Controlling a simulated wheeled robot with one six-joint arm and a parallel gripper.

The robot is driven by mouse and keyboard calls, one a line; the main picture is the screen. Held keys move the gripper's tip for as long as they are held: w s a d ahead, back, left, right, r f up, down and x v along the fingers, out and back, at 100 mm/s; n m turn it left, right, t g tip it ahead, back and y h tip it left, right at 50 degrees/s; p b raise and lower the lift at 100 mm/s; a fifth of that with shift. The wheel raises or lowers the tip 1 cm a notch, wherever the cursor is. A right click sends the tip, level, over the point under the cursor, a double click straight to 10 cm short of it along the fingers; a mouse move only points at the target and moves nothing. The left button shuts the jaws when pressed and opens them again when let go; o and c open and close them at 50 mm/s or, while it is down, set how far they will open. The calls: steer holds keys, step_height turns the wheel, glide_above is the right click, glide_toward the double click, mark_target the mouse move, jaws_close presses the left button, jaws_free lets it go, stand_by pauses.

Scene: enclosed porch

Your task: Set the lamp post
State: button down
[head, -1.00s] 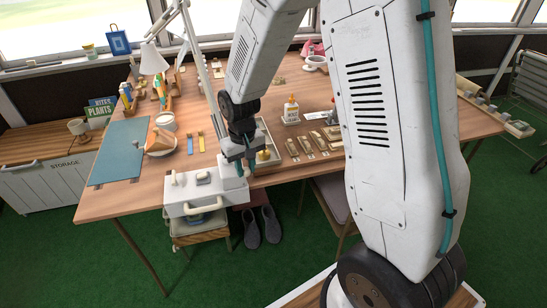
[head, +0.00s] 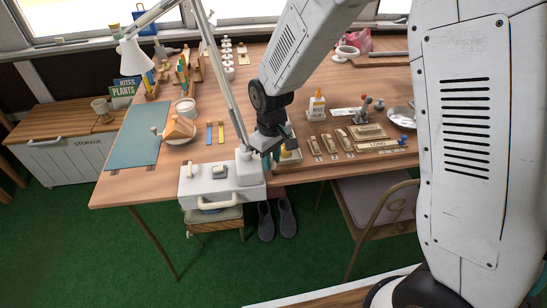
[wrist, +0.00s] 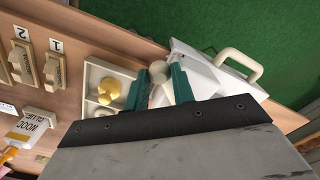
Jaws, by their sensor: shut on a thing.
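The lamp's thin grey post (head: 222,85) rises from a short white foot (head: 244,153) at the right end of a white box (head: 205,187) with handles, at the table's front edge. It leans left in the picture. Its upper arm carries a white shade (head: 134,53) at the back left. My gripper (head: 268,150) is low, beside the foot. In the wrist view its green fingers (wrist: 160,88) are closed about a pale piece with a round end (wrist: 158,70), seemingly part of the lamp post. The lower part of the grip is hidden by my gripper's body.
Labelled wooden blocks (head: 331,143), a glue bottle (head: 316,106) and a metal bowl (head: 401,117) are to the right. A chair (head: 375,205) stands in front. The blue-green mat (head: 135,135) is bare.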

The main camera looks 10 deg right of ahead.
steer(key=c, duration=1.2)
jaws_free()
steer(key=shift+o, duration=0.2)
step_height(320, 180, up, 8)
steer(key=shift+f, duration=0.1)
steer(key=shift+d, duration=0.1)
